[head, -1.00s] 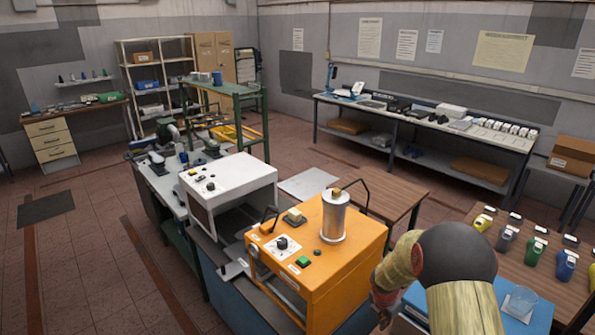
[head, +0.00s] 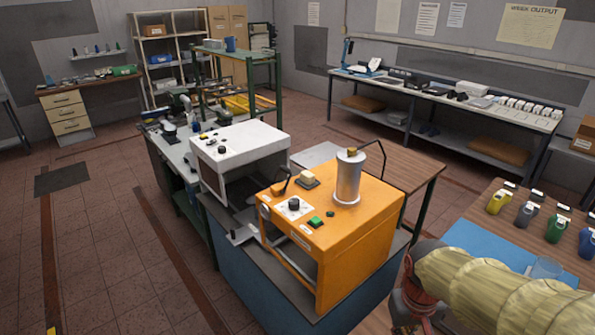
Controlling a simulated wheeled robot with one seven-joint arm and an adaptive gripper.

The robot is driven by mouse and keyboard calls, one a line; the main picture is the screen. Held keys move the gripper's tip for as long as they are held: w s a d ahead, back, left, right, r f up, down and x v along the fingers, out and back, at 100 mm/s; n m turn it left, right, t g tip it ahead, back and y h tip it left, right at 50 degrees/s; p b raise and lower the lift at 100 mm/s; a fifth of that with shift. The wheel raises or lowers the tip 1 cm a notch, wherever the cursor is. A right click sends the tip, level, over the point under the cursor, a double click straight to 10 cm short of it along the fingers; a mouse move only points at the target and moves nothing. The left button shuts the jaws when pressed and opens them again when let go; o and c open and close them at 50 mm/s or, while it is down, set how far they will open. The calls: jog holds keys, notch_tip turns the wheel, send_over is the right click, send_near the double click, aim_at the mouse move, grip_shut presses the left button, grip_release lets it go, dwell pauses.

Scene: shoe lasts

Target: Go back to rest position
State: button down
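My arm, in a yellowish cover, reaches in from the right edge of the head view. At its near end, low in the picture, is a dark and reddish part (head: 420,300) that may be my gripper. Its fingers are not clear, so I cannot tell whether it is open or shut. It is to the right of the orange machine (head: 335,235) and in front of the blue mat (head: 475,242) on the brown table. I see nothing clearly held.
The orange machine with a metal cylinder (head: 348,178) stands close on a blue base (head: 245,275). A white machine (head: 238,150) is behind it. Several coloured last-like items (head: 527,213) stand on the right table. A long bench (head: 450,108) lines the back wall.

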jog(key=s+a+r+t+b, duration=0.2)
jog(key=s+a+t+b, duration=0.2)
jog(key=s+b, duration=0.3)
jog(key=shift+s+r+t+y+b, duration=0.2)
jog(key=shift+r+t+y+b, duration=0.15)
jog(key=shift+b, duration=0.6)
